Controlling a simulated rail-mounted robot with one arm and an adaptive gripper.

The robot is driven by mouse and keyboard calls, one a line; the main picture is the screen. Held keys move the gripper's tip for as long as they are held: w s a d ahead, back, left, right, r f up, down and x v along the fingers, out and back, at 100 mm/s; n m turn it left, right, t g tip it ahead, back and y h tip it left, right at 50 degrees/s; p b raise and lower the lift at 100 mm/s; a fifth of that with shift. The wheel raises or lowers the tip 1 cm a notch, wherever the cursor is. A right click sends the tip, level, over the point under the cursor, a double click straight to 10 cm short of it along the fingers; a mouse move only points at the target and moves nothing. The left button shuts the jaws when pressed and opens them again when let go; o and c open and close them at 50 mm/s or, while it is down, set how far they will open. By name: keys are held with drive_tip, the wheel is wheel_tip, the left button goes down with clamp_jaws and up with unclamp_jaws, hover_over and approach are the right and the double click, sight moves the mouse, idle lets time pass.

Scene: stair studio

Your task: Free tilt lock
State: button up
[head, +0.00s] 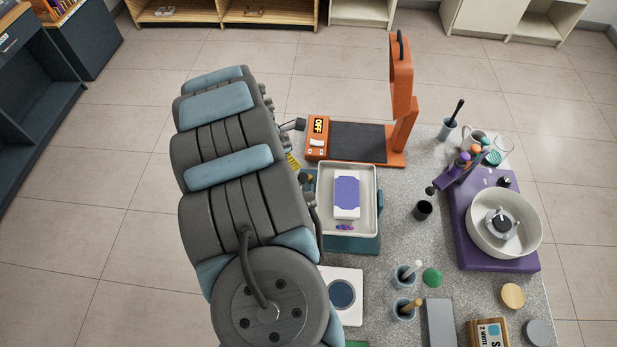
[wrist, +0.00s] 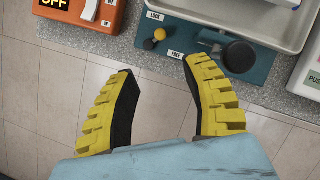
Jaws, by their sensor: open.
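In the wrist view, a small lever with a yellow knob (wrist: 160,34) and a dark round end sits on a teal base (wrist: 262,72). A LOCK label (wrist: 154,16) is above it and a FREE label (wrist: 176,54) is below right; which label it is set to I cannot tell. My gripper (wrist: 157,68) is open and empty, its yellow-backed fingers apart, with the lever just beyond the tips and between them in the picture. In the head view, the teal base (head: 350,243) carries a pale tray (head: 325,225); my arm hides the lever and most of my gripper.
A large black knob (wrist: 240,56) on the same base is close to my right finger. An orange device (head: 402,75) with an OFF display stands behind the tray. A white unit with a round dark pad (head: 341,293) is in front. Floor tiles lie left of the table.

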drive_tip(key=shift+d+f, duration=0.1)
drive_tip(key=shift+f, duration=0.3)
drive_tip(key=shift+w+f+b, duration=0.25)
drive_tip(key=shift+f+b, duration=0.05)
drive_tip(key=shift+b, duration=0.3)
drive_tip(key=b, duration=0.5)
approach(309, 176)
drive_tip(key=b+x, duration=0.1)
drive_tip(key=x, duration=0.3)
drive_tip(key=shift+s, duration=0.1)
drive_tip(key=shift+x, duration=2.65)
